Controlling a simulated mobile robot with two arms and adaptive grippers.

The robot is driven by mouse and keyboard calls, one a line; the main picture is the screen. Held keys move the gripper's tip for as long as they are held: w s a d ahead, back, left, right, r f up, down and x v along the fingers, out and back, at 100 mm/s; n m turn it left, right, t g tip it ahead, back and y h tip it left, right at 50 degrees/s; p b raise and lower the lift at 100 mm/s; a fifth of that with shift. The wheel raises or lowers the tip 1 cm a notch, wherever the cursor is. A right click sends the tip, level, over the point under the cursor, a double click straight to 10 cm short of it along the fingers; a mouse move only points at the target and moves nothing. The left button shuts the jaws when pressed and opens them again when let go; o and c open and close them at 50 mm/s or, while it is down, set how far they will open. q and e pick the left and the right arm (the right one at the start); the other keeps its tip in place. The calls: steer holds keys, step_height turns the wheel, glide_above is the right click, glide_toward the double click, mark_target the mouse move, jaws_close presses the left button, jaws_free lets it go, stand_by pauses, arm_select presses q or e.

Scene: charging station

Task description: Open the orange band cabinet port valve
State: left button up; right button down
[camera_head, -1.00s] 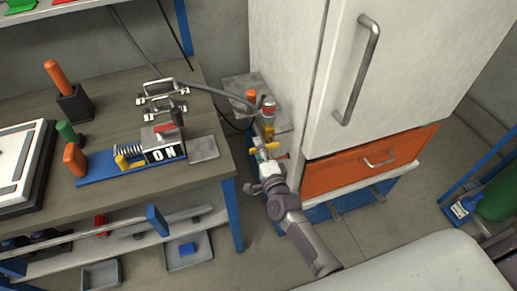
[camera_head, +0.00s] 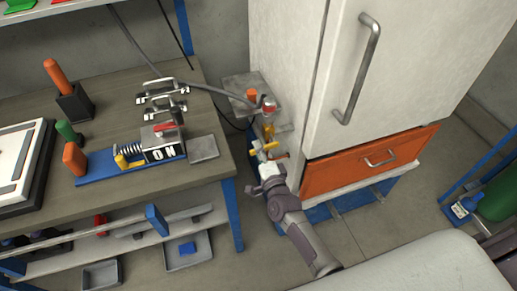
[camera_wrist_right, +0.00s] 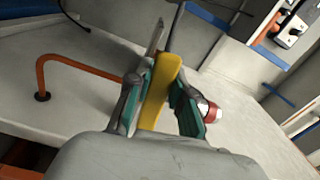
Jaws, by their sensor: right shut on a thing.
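The white cabinet (camera_head: 290,60) with an orange band (camera_head: 345,172) stands right of the workbench. Its port fittings are on the left side, where a yellow valve handle (camera_head: 268,146) shows. My right gripper (camera_head: 265,160) reaches up to these fittings from below. In the right wrist view, the yellow handle (camera_wrist_right: 162,90) stands between the teal-padded fingers of my right gripper (camera_wrist_right: 160,105), which is shut on it. The valve body is mostly hidden behind the handle and gripper. My left gripper is not in view.
A red-and-silver fitting (camera_wrist_right: 210,111) sits close beside the right finger, and an orange bent pipe (camera_wrist_right: 85,65) rises at left in the wrist view. The workbench (camera_head: 214,110) edge is left of my arm. A grey cable (camera_head: 205,85) runs toward the fittings.

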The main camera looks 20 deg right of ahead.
steer(key=f+n, duration=0.2)
steer(key=n, duration=0.1)
steer(key=shift+d, duration=0.3)
steer(key=shift+d+f+n+b, duration=0.2)
steer(key=shift+d+f+n, duration=0.45)
steer(key=shift+n, duration=1.6)
steer(key=shift+d+f+n+b, duration=0.3)
steer(key=shift+d+n, duration=0.7)
steer(key=shift+n, duration=1.2)
steer(key=shift+d+f+n+b, duration=0.1)
steer(key=shift+d+f+n, duration=0.6)
steer(key=shift+n, duration=1.55)
steer(key=shift+d+r, duration=0.15)
steer(key=c, duration=1)
jaws_free()
steer(key=s, duration=1.2)
steer(key=shift+d, duration=0.25)
